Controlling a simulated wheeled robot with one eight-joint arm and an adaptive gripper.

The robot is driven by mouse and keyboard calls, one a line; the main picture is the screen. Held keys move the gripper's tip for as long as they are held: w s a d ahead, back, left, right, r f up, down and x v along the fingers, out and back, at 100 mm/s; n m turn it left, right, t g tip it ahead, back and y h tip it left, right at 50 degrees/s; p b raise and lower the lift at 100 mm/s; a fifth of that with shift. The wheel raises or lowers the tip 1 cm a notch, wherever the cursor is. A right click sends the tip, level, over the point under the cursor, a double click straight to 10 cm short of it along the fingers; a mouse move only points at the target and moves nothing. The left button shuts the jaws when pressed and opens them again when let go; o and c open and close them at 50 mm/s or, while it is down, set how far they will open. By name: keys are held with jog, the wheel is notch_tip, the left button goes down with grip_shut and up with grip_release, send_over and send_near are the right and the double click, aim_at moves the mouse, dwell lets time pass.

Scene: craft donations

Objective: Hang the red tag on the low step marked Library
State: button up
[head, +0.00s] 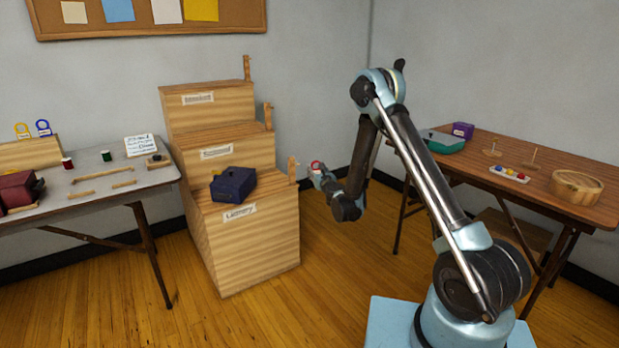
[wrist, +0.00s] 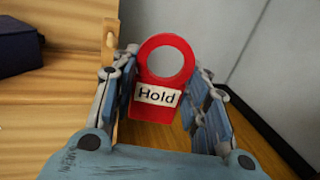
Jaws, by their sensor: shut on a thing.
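The red tag (wrist: 165,108), with a round hole and a white label reading "Hold", is between the fingers of my gripper (wrist: 164,100) in the wrist view. In the head view the red tag (head: 316,165) is small at the end of my arm, with my gripper (head: 318,172) around it. The low step marked Library (head: 265,240) is the front wooden step. It has an upright wooden peg (head: 292,170) at its right edge. The peg also shows in the wrist view (wrist: 110,45), just left of and beyond the tag. The tag is apart from the peg.
A dark blue box (head: 232,186) sits on the low step. Two higher steps, each with a peg, rise behind. A left table (head: 95,185) holds spools, sticks and a card. A right table (head: 560,165) holds boxes and a wooden bowl. Floor is clear right of the steps.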

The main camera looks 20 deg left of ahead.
aim_at(294, 167)
jog(key=shift+n+y, duration=0.3)
jog(key=shift+y, duration=0.1)
jog(key=shift+w+a+f, duration=0.45)
jog(key=shift+w+a, duration=0.3)
jog(key=shift+a, duration=1.2)
jog(key=shift+w+a+f, duration=0.5)
jog(key=shift+w+a, duration=0.25)
jog(key=shift+a, duration=1.15)
jog(key=shift+w+a+f, duration=0.45)
jog(key=shift+w+a, duration=0.3)
jog(key=shift+a, duration=1.2)
jog(key=o, duration=0.8)
jog(key=shift+o, duration=0.2)
jog(key=shift+s, duration=0.1)
